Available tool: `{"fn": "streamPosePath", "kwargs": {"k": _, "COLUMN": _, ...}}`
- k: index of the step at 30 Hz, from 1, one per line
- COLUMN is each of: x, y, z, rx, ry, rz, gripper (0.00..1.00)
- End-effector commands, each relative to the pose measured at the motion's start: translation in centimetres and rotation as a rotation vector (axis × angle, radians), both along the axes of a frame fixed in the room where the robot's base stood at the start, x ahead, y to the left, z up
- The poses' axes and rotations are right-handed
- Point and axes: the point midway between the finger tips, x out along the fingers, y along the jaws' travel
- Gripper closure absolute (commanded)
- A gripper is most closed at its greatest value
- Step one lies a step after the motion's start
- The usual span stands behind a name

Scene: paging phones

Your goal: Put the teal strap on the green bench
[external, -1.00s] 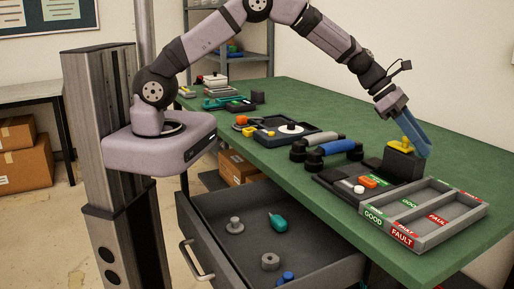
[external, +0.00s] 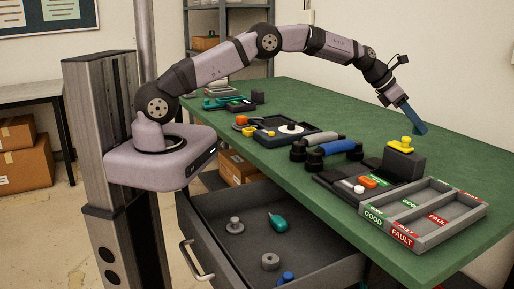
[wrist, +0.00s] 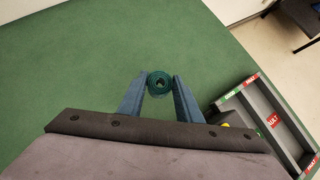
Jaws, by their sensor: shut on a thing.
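The teal strap (wrist: 160,83) shows in the wrist view as a small rolled coil. My gripper (wrist: 160,86) is shut on it, with the coil between the two blue fingertips. In the external view my gripper (external: 418,129) points down over the bench behind the yellow-topped block, and I cannot make out the strap there. The green bench (external: 335,108) fills much of the wrist view as a bare surface (wrist: 70,60) around the strap. I cannot tell whether the strap touches the bench.
A dark block with a yellow knob (external: 405,143) stands close in front of my gripper. A grey tray marked GOOD and FAULT (external: 422,240) lies at the near right. Black handsets (external: 330,148) lie to the left. Free bench lies behind and left of my gripper.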

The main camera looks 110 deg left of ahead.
Motion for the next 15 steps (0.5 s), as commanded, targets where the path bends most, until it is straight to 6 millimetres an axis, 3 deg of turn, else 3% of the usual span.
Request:
{"fn": "streamPosePath", "kwargs": {"k": 9, "x": -0.1, "y": -0.1, "z": -4.4, "rx": -0.004, "ry": 0.004, "rz": -0.001, "gripper": 0.89}}
{"fn": "streamPosePath", "kwargs": {"k": 15, "x": 0.0, "y": -0.1, "z": -6.1, "rx": -0.002, "ry": 0.002, "rz": -0.001, "gripper": 0.89}}
